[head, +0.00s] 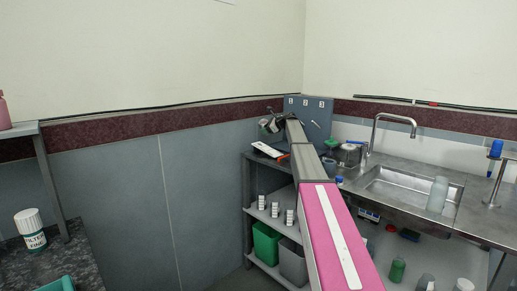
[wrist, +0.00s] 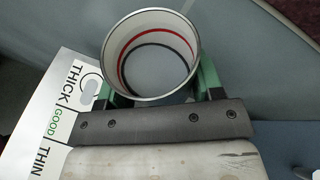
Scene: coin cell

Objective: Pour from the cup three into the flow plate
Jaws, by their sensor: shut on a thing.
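My gripper (wrist: 158,92) is shut on a round cup (wrist: 152,68), with a green finger on each side. The cup has a white inside with a red ring and a black ring; I cannot tell how much is in it. The flow plate (wrist: 62,108), a white board marked THICK, GOOD and THIN, lies below and left of the cup in the wrist view, partly hidden by the gripper. In the head view the flow plate (head: 268,150) lies on the bench end, and my gripper (head: 271,124) is above it. No stream shows.
A grey panel numbered 1, 2, 3 (head: 318,112) stands behind the arm. A sink (head: 400,190) with a tap is to the right. Several small cups (head: 262,202) stand on the lower shelf, above a green bin (head: 266,243).

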